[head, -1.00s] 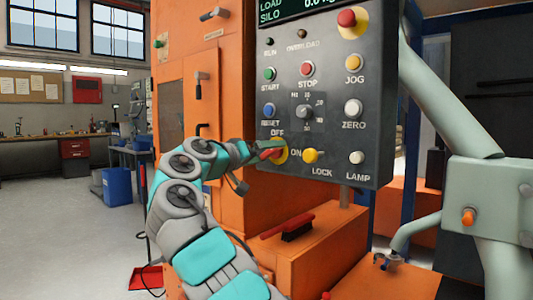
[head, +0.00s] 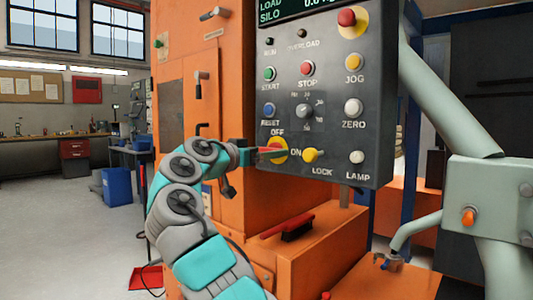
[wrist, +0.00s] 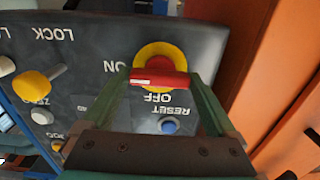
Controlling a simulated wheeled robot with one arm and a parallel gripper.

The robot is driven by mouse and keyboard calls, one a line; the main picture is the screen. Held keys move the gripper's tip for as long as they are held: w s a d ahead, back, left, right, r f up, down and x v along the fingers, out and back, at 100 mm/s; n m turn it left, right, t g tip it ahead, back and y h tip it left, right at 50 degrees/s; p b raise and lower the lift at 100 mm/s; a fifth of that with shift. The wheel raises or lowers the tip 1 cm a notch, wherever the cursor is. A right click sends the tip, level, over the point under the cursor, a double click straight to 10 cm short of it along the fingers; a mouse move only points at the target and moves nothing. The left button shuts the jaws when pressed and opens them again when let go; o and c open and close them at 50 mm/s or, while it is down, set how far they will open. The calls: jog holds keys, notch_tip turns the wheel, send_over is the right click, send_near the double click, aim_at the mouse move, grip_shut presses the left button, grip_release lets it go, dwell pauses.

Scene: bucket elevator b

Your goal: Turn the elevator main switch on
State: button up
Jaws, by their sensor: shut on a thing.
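The main switch is a red handle on a yellow round plate (head: 281,145), low on the left of the dark control panel, with OFF above it and ON to its right. In the wrist view, turned upside down, the red handle (wrist: 160,79) lies across the yellow plate (wrist: 160,56), with a pale mark at its left end, on the side of ON. My gripper (wrist: 159,85) is shut on the red handle, one green finger at each end. In the head view my gripper (head: 268,151) reaches the switch from the left and hides part of it.
A yellow LOCK knob (head: 311,155) sticks out just right of the switch. The blue RESET button (head: 269,110) is just above. An orange housing with a red-handled lever (head: 288,228) lies below the panel. A grey pipe (head: 450,95) stands right.

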dwell(0.3)
jog(key=o, duration=1)
jog(key=v, duration=0.7)
jog(key=shift+s+a+b, duration=0.25)
jog(key=shift+s+b, duration=0.1)
jog(key=shift+b, duration=0.05)
